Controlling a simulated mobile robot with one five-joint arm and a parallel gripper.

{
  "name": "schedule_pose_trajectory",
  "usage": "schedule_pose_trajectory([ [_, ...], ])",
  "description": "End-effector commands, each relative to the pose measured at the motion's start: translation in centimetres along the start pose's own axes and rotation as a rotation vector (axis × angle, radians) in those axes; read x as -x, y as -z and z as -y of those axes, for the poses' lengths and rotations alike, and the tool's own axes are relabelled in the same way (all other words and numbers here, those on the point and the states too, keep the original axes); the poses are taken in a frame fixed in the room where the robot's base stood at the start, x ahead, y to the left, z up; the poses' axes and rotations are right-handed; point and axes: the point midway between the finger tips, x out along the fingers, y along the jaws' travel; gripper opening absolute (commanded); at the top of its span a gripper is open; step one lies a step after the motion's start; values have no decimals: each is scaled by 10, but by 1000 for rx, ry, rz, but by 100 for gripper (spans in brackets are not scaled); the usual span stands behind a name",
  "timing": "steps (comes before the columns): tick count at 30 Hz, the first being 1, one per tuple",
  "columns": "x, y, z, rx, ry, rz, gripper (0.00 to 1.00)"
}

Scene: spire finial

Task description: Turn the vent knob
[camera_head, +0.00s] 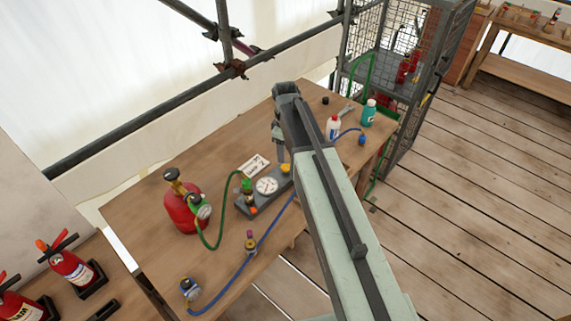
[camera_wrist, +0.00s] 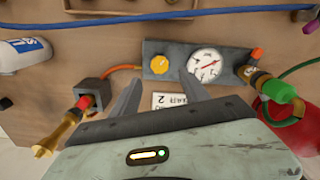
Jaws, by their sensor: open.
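A yellow knob (camera_wrist: 160,64), which I take to be the vent knob, sits on a dark grey block (camera_wrist: 177,50) beside a round white gauge (camera_wrist: 205,64). In the head view the knob (camera_head: 286,168) shows partly beside my arm, with the gauge (camera_head: 266,186) to its left. My gripper (camera_wrist: 160,80) is open and empty. Its two fingers point toward the block, with the knob just beyond and between their tips, apart from them. In the head view my gripper (camera_head: 279,140) hangs over the bench near the block; its fingertips are hard to make out.
A red cylinder (camera_head: 182,208) with a green hose (camera_head: 212,240) stands left of the block. A brass fitting (camera_wrist: 70,122) in a grey holder is at left in the wrist view. A blue hose (camera_head: 262,240) crosses the bench. Bottles (camera_head: 369,113) stand at the far end.

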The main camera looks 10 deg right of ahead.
Motion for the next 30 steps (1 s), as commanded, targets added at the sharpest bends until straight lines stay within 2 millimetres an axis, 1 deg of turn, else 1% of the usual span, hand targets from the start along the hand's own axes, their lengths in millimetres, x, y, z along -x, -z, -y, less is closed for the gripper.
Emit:
schedule_pose_trajectory([
  [1,-10,0,0,-1,0,0,53],
  [5,-30,0,0,-2,0,0,53],
  [9,-57,-1,0,-3,0,0,53],
  [12,-71,-1,0,-4,0,0,53],
  [15,-76,-1,0,-4,0,0,53],
  [22,-74,-1,0,-5,0,0,53],
  [23,-74,-1,0,-5,0,0,51],
  [24,-74,-1,-1,-5,0,0,40],
  [26,-74,-1,-1,-5,0,0,23],
  [27,-74,-2,-1,-5,0,0,12],
  [28,-74,-2,0,-5,0,0,3],
  [29,-74,-2,0,-5,0,0,0],
  [30,-74,-1,0,-8,1,0,0],
])
